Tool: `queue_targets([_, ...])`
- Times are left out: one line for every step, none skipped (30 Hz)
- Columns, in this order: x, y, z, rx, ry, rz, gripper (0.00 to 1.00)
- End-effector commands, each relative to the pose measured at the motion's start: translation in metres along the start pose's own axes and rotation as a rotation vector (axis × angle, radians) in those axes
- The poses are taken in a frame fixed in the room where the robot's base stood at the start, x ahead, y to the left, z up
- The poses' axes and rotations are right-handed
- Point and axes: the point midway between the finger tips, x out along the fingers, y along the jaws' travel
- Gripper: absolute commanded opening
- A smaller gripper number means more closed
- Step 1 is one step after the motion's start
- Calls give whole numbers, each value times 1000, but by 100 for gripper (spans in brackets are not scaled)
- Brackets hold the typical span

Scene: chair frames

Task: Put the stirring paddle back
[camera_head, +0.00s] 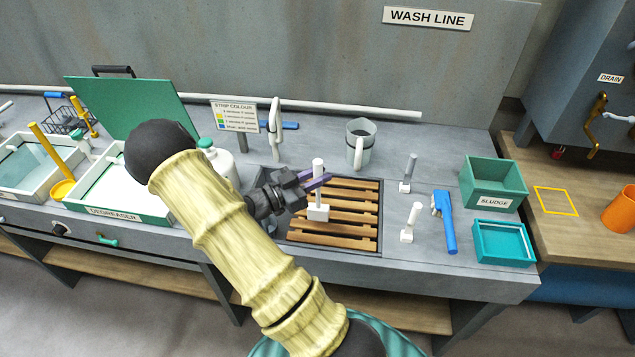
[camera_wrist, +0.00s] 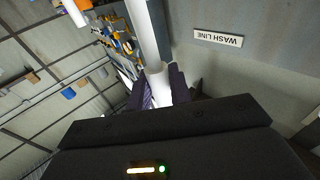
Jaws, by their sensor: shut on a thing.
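My gripper (camera_head: 318,181) is over the wooden slatted rack (camera_head: 350,232) set into the grey counter. Its purple fingers are shut on a white thing with a round shaft and a blocky lower end (camera_head: 318,212), which I take to be the stirring paddle. It hangs roughly upright, block down, in front of the slats; whether it touches them I cannot tell. In the wrist view its white shaft (camera_wrist: 147,32) runs between the purple fingers (camera_wrist: 157,92). Two small white-footed posts (camera_head: 406,174) (camera_head: 411,222) stand on the counter right of the rack.
The degreaser tray (camera_head: 110,214), a white bottle (camera_head: 219,160) and a strip-colour sign (camera_head: 235,116) are to the left.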

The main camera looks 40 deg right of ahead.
Motion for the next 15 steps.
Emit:
queue_targets([0, 0, 7, -4, 1, 0, 0])
queue_targets([-1, 0, 11, -5, 2, 0, 0])
queue_targets([-1, 0, 16, -4, 1, 1, 0])
queue_targets([-2, 0, 19, -3, 1, 1, 0])
queue_targets([-2, 0, 22, -2, 1, 1, 0])
queue_targets([-2, 0, 24, -1, 0, 1, 0])
queue_targets([-2, 0, 25, -1, 0, 1, 0])
queue_targets([-2, 0, 26, 0, 0, 1, 0])
queue_targets([-2, 0, 26, 0, -1, 1, 0])
queue_targets([-2, 0, 26, 0, -1, 1, 0])
queue_targets([-2, 0, 26, 0, -1, 1, 0])
queue_targets([-2, 0, 26, 0, -1, 1, 0])
queue_targets([-2, 0, 25, 0, 0, 1, 0])
queue_targets([-2, 0, 26, 0, 0, 1, 0])
queue_targets([-2, 0, 26, 0, 0, 1, 0])
